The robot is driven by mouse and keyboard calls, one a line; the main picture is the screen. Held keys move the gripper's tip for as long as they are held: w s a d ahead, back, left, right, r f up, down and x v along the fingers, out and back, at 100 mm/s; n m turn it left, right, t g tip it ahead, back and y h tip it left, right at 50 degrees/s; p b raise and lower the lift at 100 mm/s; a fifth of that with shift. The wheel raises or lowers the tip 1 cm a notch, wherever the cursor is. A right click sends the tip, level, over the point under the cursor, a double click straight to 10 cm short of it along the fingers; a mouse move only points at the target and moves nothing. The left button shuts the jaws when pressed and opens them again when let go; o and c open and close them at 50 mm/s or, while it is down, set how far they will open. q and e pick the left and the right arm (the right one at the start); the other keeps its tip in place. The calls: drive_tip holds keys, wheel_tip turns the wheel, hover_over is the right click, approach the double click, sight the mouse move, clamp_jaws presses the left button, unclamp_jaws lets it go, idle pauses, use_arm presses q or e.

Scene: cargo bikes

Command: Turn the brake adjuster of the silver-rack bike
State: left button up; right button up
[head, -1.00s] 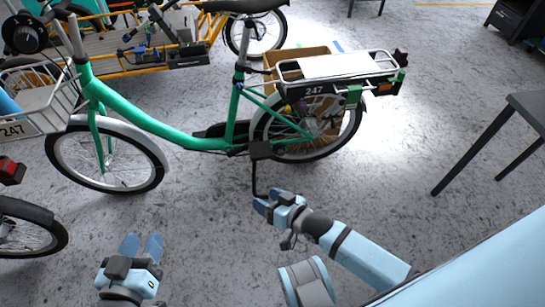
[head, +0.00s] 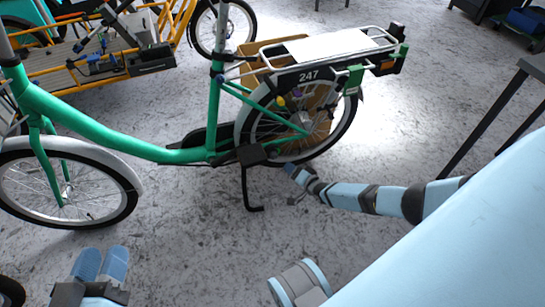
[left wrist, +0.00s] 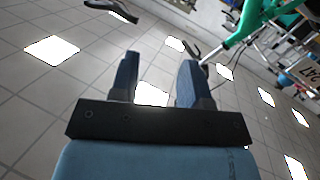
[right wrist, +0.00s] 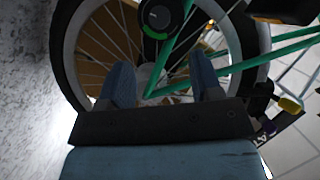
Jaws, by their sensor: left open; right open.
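The green bike with the silver rack (head: 330,46) and number 247 stands in the head view. I cannot tell which is the brake adjuster. My right gripper (head: 288,170) is open and empty near the lower rear wheel. My left gripper (head: 100,262) is open and empty, low over the floor.
A kickstand (head: 250,190) reaches down under the green frame. A cardboard box (head: 255,48) stands behind the rear wheel. An orange cargo bike (head: 85,65) is at the back left. Dark table legs (head: 490,115) are at the right. The floor right of the rear wheel is clear.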

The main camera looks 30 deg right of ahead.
sight(275, 157)
drive_tip(key=b+x, duration=0.2)
drive_tip(key=x, duration=0.1)
drive_tip(key=b+x, duration=0.2)
drive_tip(key=x, duration=0.2)
drive_tip(key=b+x, duration=0.2)
drive_tip(key=x, duration=0.1)
drive_tip(key=shift+w+f, duration=0.15)
drive_tip(key=shift+f, duration=0.15)
use_arm(q)
drive_tip(key=shift+w+a+f+m+t+h+b, duration=0.15)
drive_tip(key=shift+w+a+m+t, duration=0.15)
drive_tip(key=shift+w+m, duration=0.35)
drive_tip(key=shift+w+a+f+m+t+h+b, duration=0.1)
drive_tip(key=shift+w+a+m+t+h, duration=0.2)
drive_tip(key=shift+m, duration=0.5)
drive_tip(key=shift+w+a+f+m+t+h+b, duration=0.1)
drive_tip(key=shift+w+a+m+t, duration=0.2)
drive_tip(key=shift+w+m, duration=0.35)
use_arm(e)
drive_tip(key=shift+w+a, duration=0.1)
drive_tip(key=shift+w, duration=0.65)
use_arm(q)
drive_tip(key=shift+s, duration=0.1)
use_arm(e)
drive_tip(key=c, duration=0.9)
